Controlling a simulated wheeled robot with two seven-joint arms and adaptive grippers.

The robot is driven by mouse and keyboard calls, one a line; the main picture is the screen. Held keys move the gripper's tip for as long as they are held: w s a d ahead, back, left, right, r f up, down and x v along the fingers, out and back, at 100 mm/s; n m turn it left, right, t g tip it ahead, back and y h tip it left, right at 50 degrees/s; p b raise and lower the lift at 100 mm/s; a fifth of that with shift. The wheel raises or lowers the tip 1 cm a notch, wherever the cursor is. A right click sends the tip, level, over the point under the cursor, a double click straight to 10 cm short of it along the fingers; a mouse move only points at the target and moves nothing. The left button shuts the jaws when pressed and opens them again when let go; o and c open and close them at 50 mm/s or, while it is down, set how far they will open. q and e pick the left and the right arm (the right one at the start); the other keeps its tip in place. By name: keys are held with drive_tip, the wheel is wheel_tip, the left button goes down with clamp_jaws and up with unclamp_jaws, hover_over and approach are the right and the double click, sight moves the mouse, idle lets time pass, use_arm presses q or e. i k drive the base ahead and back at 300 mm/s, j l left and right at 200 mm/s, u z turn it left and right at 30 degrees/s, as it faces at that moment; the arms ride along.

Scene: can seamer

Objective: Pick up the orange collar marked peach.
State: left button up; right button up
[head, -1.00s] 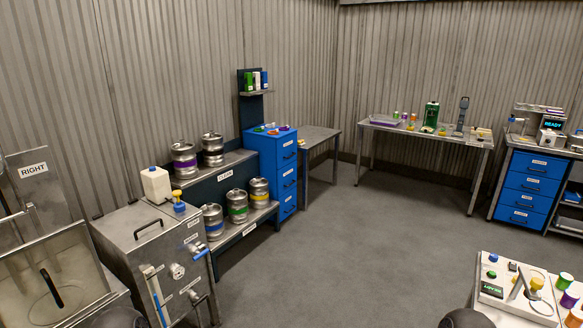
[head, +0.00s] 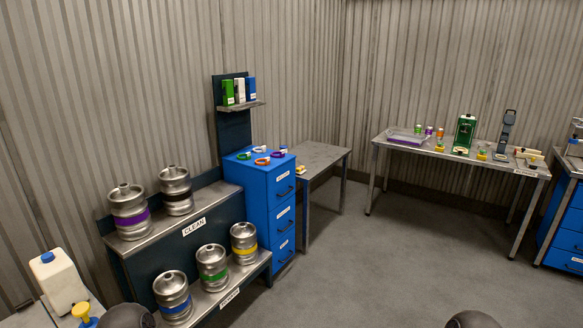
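Several small coloured collars lie on top of the blue drawer cabinet (head: 271,193). Neither of my grippers is in view. Only dark rounded parts, probably of my own arms, show at the bottom edge.
A keg rack (head: 175,255) with several kegs stands left of the cabinet. A grey side table (head: 322,157) adjoins it on the right. A workbench (head: 465,165) with small items stands at the far right. The grey floor (head: 370,265) between is clear.

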sight(267, 159)
drive_tip(key=i+l, duration=0.1)
drive_tip(key=i, duration=2.1)
drive_tip(key=j+u, duration=0.05)
drive_tip(key=j, duration=0.05)
